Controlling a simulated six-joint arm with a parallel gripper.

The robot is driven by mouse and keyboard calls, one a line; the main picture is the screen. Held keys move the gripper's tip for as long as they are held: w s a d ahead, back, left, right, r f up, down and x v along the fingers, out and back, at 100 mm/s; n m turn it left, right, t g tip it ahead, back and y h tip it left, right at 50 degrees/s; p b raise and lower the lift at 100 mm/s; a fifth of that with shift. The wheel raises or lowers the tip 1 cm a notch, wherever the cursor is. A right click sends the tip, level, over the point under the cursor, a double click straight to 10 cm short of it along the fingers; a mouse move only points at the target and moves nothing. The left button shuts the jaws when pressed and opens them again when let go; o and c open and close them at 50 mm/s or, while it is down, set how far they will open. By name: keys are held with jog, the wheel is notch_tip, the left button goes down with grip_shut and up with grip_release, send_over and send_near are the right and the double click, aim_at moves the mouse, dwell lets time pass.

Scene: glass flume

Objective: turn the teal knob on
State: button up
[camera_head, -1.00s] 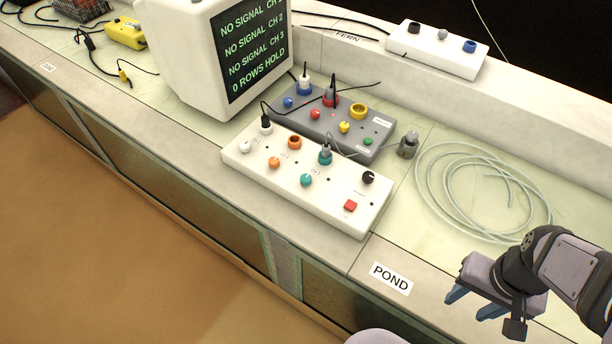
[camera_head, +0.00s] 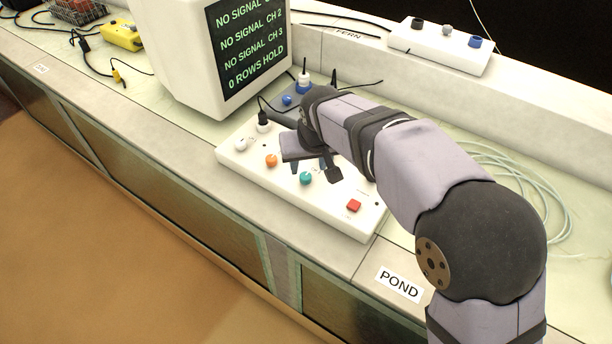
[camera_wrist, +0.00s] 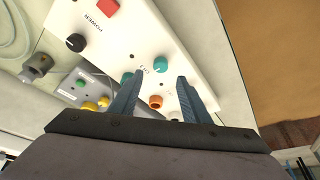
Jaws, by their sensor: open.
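The teal knob (camera_head: 306,178) stands on the front part of the white control box (camera_head: 235,157), left of its red button. My gripper (camera_head: 310,168) is open and empty above the box, its fingertips just behind the knob in the head view. In the wrist view the teal knob (camera_wrist: 161,66) shows slightly beyond the gap between the spread fingertips of my gripper (camera_wrist: 157,78), apart from both. The knob's pointer is too small to read. The teal socket (camera_wrist: 127,77) is partly behind the left finger; the head view hides it behind my gripper.
On the white box are an orange knob (camera_head: 271,160), a white knob (camera_head: 240,144), a red button (camera_head: 354,205) and a black plug (camera_head: 263,122). A black knob (camera_wrist: 75,42) shows in the wrist view. The grey box (camera_wrist: 92,90) and monitor (camera_head: 245,45) stand close by.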

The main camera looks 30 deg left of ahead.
aim_at(306, 176)
jog(key=shift+p+x, duration=0.65)
jog(key=shift+x, duration=3)
jog(key=c, duration=1)
